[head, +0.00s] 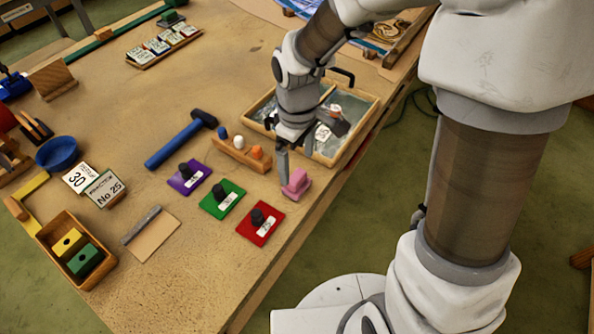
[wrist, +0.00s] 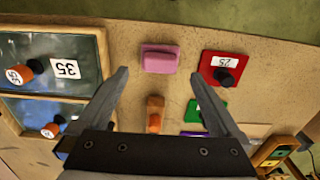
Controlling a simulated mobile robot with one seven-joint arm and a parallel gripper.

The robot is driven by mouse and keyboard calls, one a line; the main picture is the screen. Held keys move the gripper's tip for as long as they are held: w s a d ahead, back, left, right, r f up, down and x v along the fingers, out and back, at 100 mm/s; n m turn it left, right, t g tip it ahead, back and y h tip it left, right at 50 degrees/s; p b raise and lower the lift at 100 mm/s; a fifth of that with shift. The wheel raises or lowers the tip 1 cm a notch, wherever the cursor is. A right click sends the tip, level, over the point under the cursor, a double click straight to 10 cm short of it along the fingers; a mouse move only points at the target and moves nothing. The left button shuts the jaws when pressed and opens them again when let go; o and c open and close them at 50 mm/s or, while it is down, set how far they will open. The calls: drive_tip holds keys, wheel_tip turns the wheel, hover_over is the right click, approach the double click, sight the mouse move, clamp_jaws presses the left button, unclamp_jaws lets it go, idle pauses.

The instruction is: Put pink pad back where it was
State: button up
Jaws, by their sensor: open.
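The pink pad (head: 296,184) is a small pink block with a raised grip, lying on the table near its right-hand edge. It also shows in the wrist view (wrist: 159,58), ahead of my fingertips. My gripper (head: 298,164) is open and appears just above or behind the pad in the head view. In the wrist view my gripper (wrist: 158,88) has its fingers spread wide with nothing between the tips, and the pad lies beyond them. I cannot tell the exact height gap.
A red pad (head: 261,223), green pad (head: 222,199) and purple pad (head: 189,178) with black knobs lie left of the pink pad. A wooden rack (head: 239,154) and blue hammer (head: 180,140) lie behind. A divided tray (head: 357,129) with glass panes stands beside my gripper.

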sight(297, 176)
drive_tip(key=s+d+r+m+t, duration=0.2)
drive_tip(key=s+d+r+m, duration=0.3)
drive_tip(key=r, duration=0.4)
drive_tip(key=s+d+r+m+t, duration=0.3)
drive_tip(key=s+d+r+m, duration=0.2)
drive_tip(key=r, duration=0.5)
drive_tip(key=shift+s+d+t, duration=0.25)
drive_tip(key=shift+s+t, duration=0.05)
drive_tip(key=shift+s, duration=0.85)
